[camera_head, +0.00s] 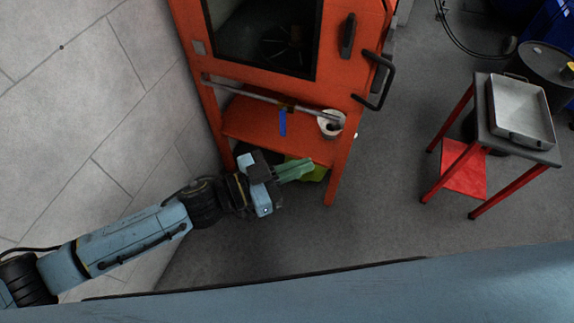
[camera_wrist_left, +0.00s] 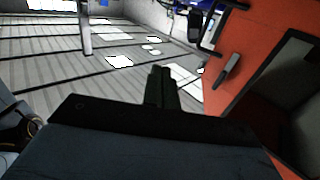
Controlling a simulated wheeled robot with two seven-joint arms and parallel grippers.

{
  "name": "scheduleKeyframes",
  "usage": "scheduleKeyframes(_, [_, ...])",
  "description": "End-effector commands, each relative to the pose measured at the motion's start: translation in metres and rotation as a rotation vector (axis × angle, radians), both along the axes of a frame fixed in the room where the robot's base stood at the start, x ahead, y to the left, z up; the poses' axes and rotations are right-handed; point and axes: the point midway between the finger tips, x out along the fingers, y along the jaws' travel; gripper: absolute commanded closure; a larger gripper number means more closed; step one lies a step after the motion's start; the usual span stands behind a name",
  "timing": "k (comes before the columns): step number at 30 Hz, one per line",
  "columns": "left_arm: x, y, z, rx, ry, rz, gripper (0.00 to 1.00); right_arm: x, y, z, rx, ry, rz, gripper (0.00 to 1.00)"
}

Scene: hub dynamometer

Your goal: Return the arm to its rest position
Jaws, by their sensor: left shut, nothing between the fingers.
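My left arm (camera_head: 135,236) comes in from the left in the head view and reaches toward the orange cabinet (camera_head: 270,112). My left gripper (camera_head: 296,170) is in front of the cabinet's lower shelf, its greenish fingers together with nothing between them. In the left wrist view the dark fingers of my left gripper (camera_wrist_left: 161,88) are also close together and empty. The orange cabinet (camera_wrist_left: 222,108) shows at the right of that view. I cannot tell whether the gripper touches the cabinet. My right gripper is in neither view.
A white roll (camera_head: 331,122) and a blue strip (camera_head: 283,122) are at the cabinet's shelf. The cabinet's black handle (camera_head: 376,80) sticks out. A red-legged table (camera_head: 483,130) with a metal tray (camera_head: 498,135) stands at the right. A tiled wall (camera_head: 75,110) is at left. Grey floor between is mostly clear.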

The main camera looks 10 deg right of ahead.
Motion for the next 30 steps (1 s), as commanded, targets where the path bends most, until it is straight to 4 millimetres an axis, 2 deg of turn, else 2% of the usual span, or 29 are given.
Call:
scheduleKeyframes(11, [-0.003, 0.005, -0.001, 0.002, 0.001, -0.011, 1.0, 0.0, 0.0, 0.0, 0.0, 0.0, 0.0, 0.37])
scheduleKeyframes(14, [0.007, 0.008, -0.01, 0.013, 0.006, 0.03, 1.0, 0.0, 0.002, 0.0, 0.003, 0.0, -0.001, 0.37])
scheduleKeyframes(16, [0.025, 0.017, -0.027, 0.038, 0.016, 0.105, 1.0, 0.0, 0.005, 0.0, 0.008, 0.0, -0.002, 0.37])
scheduleKeyframes(17, [0.034, 0.022, -0.037, 0.052, 0.024, 0.148, 1.0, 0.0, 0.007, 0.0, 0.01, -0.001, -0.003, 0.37])
scheduleKeyframes(19, [0.057, 0.042, -0.071, 0.102, 0.052, 0.269, 1.0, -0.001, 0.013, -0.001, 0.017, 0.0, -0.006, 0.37])
scheduleKeyframes(21, [0.075, 0.07, -0.113, 0.172, 0.097, 0.399, 1.0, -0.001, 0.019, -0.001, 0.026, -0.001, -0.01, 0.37])
scheduleKeyframes(23, [0.082, 0.097, -0.151, 0.239, 0.145, 0.5, 1.0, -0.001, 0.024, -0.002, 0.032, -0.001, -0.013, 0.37])
scheduleKeyframes(24, [0.082, 0.115, -0.176, 0.284, 0.181, 0.559, 1.0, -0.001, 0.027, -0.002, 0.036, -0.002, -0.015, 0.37])
scheduleKeyframes(26, [0.075, 0.141, -0.214, 0.354, 0.24, 0.638, 1.0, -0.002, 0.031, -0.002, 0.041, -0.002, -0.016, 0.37])
scheduleKeyframes(27, [0.066, 0.159, -0.238, 0.402, 0.282, 0.683, 1.0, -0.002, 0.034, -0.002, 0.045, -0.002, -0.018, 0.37])
scheduleKeyframes(29, [0.049, 0.183, -0.273, 0.471, 0.348, 0.742, 1.0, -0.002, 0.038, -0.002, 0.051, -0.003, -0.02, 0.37])
scheduleKeyframes(30, [0.034, 0.199, -0.295, 0.517, 0.394, 0.775, 1.0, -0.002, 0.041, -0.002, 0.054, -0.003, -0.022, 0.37])
